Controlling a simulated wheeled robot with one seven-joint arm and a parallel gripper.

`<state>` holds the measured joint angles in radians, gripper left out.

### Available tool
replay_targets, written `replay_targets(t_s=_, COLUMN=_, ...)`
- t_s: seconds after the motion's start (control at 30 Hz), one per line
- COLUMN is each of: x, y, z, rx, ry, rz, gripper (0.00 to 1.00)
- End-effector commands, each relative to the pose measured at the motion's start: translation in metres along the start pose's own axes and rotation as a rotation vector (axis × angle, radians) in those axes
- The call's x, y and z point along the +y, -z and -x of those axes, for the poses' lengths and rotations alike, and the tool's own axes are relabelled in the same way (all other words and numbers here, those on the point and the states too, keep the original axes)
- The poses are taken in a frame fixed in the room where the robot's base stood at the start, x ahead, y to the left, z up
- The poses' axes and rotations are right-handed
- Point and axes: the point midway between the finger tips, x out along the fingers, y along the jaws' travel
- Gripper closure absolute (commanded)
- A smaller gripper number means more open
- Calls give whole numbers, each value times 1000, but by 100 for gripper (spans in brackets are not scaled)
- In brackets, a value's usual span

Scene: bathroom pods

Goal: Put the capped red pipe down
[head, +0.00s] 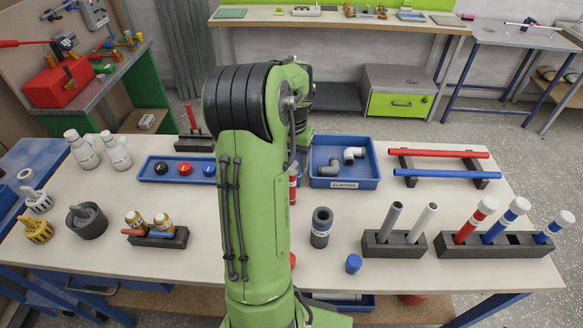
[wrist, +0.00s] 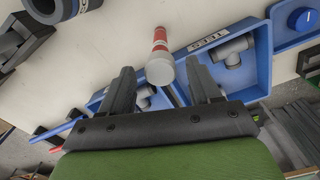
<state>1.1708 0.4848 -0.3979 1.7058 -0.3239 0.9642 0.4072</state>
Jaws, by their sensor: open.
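A red pipe with white bands and a pale round end (wrist: 160,70) stands on the white table in the wrist view. Its pale end faces the camera. My gripper (wrist: 160,78) is open, with one finger on each side of the pipe and a visible gap to each. In the head view my arm covers most of this area. Only a strip of a red and white pipe (head: 293,182) shows at the arm's right edge, and my fingers are hidden there.
A blue bin with tees (wrist: 262,60) lies close to the right finger. A blue elbow bin (head: 345,183), a grey upright socket (head: 320,228) and a blue cap (head: 353,263) are right of the arm. A dark rack (head: 493,247) holds capped pipes.

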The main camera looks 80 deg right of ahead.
Motion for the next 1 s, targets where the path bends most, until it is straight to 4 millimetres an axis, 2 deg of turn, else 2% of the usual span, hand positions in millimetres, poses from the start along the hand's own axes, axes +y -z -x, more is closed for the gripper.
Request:
replay_targets(t_s=0.03, x=0, y=1, z=19, rx=6, ry=2, rz=0, gripper=38)
replay_targets(t_s=0.1, x=0, y=1, z=38, rx=6, ry=3, rz=1, gripper=38)
replay_targets(t_s=0.2, x=0, y=1, z=60, rx=4, ry=2, rz=0, gripper=38)
replay_targets(t_s=0.3, x=0, y=0, z=73, rx=2, ry=1, rz=0, gripper=38)
replay_targets(t_s=0.43, x=0, y=0, z=78, rx=1, ry=0, rz=1, gripper=38)
replay_targets(t_s=1.0, x=0, y=0, z=77, rx=0, ry=1, rz=2, gripper=38)
